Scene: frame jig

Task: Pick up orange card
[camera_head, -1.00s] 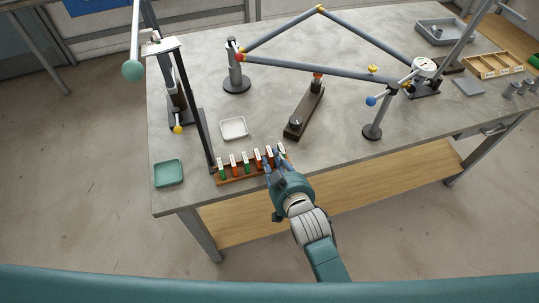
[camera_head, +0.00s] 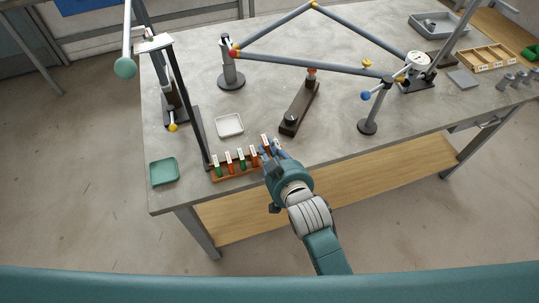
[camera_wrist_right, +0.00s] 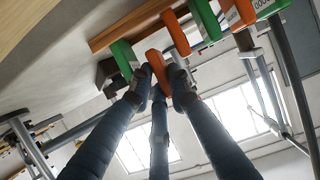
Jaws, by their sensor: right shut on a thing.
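A wooden rack (camera_head: 222,178) stands near the table's front left edge. It holds a row of upright green and orange cards with white tops, such as a green card (camera_head: 241,164) and an orange card (camera_head: 253,161). My right gripper (camera_head: 271,150) is at the rack's right end, shut on an orange card (camera_head: 266,141) that stands higher than its neighbours. In the wrist view the fingers close around the held orange card (camera_wrist_right: 157,67), beside a green card (camera_wrist_right: 124,57). The gripper hides part of the rack's right end. My left gripper is not in view.
A dark post (camera_head: 188,105) rises behind the rack's left end. A green tray (camera_head: 164,172) and a white dish (camera_head: 229,125) lie nearby. A dark bar-shaped fixture (camera_head: 300,108) and a jointed grey frame (camera_head: 310,64) stand farther back.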

